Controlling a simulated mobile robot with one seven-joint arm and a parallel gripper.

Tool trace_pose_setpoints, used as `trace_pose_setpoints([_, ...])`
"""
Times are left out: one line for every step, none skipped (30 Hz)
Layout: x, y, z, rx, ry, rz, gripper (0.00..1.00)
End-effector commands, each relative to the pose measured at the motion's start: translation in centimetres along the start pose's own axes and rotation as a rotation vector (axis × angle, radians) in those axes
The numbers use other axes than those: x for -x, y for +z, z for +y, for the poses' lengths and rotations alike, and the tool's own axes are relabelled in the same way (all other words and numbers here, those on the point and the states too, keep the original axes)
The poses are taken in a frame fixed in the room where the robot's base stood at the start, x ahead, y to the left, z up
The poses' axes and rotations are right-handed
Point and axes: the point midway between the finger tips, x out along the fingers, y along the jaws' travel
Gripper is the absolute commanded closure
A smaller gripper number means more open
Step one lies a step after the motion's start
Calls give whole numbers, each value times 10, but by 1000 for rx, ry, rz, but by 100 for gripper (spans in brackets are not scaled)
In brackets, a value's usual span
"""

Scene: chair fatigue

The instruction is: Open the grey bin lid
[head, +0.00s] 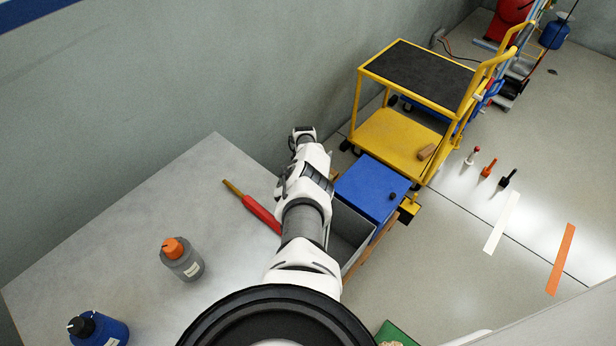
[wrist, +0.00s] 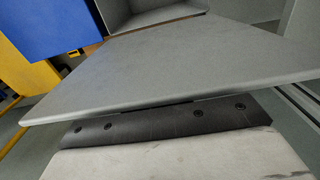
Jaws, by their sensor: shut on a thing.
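The grey bin (head: 350,228) stands beside the table's right edge, partly behind my arm. Its inside shows from above, and part of it appears at the top of the wrist view (wrist: 155,14). The grey lid (wrist: 190,62) is a flat panel spanning the wrist view, raised off the bin opening. My gripper (wrist: 165,108) is shut on the lid's near edge; a dark pad with screws lies against that edge. The other finger is hidden behind the panel. In the head view my arm hides the gripper and most of the lid.
The grey table (head: 120,240) at left holds a red-handled tool (head: 260,212), a grey bottle (head: 182,262) and a blue bottle (head: 98,330). A yellow cart (head: 400,142) stands behind.

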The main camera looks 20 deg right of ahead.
Motion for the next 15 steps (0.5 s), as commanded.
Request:
trace_pose_setpoints([-2,0,-3,2,-5,-5,100])
trace_pose_setpoints([-2,0,-4,2,-5,-6,100])
trace_pose_setpoints([-2,0,-4,2,-5,-6,100])
trace_pose_setpoints([-2,0,-4,2,-5,-6,100])
trace_pose_setpoints([-2,0,-4,2,-5,-6,100])
trace_pose_setpoints([-2,0,-3,2,-5,-6,100])
trace_pose_setpoints([-2,0,-3,2,-5,-6,100])
trace_pose_setpoints([-2,0,-3,2,-4,-6,100])
trace_pose_setpoints([-2,0,-3,2,-4,-5,100])
trace_pose_setpoints([-2,0,-3,2,-4,-5,100])
trace_pose_setpoints([-2,0,-3,2,-5,-5,100])
trace_pose_setpoints([-2,0,-3,2,-4,-5,77])
trace_pose_setpoints([-2,0,-3,2,-4,-5,73])
trace_pose_setpoints([-2,0,-3,2,-4,-5,69])
trace_pose_setpoints([-1,0,-3,2,-3,-4,64])
